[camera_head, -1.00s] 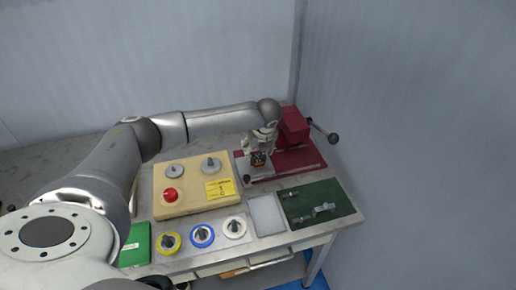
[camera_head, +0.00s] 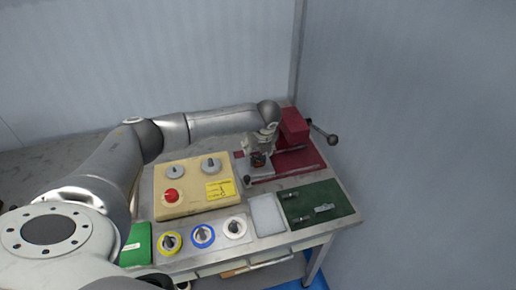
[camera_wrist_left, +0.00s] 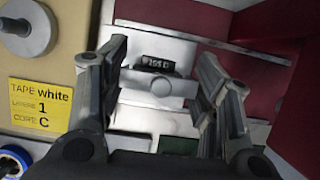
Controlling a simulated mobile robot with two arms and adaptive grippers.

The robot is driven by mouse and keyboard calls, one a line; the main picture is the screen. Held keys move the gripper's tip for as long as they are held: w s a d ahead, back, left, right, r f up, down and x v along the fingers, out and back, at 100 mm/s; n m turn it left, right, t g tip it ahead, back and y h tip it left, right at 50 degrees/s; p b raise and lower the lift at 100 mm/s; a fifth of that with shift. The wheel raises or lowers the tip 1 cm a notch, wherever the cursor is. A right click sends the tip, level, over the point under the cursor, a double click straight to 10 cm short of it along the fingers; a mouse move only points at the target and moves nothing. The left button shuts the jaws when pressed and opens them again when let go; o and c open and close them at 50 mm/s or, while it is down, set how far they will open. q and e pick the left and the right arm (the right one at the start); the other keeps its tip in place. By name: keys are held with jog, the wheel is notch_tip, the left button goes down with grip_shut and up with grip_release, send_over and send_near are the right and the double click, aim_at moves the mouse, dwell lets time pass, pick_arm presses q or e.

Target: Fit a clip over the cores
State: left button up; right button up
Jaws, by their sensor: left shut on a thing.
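My left gripper (camera_head: 259,155) is over the red winder base (camera_head: 300,160) at the back right of the bench. In the left wrist view its two fingers (camera_wrist_left: 160,95) stand on either side of a light grey crosspiece (camera_wrist_left: 150,84) with a round boss, which seems to be the clip, and are shut on it. A dark block marked "155 C" (camera_wrist_left: 155,65), apparently part of the coil or cores, shows just beyond the crosspiece. Whether the two touch or the clip is seated cannot be told. My right gripper is not in view.
A green mat (camera_head: 337,193) with small metal parts and a pale tray (camera_head: 266,214) lie in front of the winder. Yellow, blue (camera_head: 203,236) and white tape rolls sit front left. A beige panel (camera_head: 165,205) with a red button is left. A lever (camera_head: 325,134) sticks out right.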

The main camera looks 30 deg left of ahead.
aim_at(258, 157)
pick_arm(q)
jog(key=shift+f, duration=0.2)
dwell(0.3)
jog(key=shift+f, duration=0.15)
jog(key=shift+f+b, duration=0.45)
jog(key=shift+f, duration=1.15)
jog(key=o, duration=0.8)
jog(key=shift+c, duration=0.2)
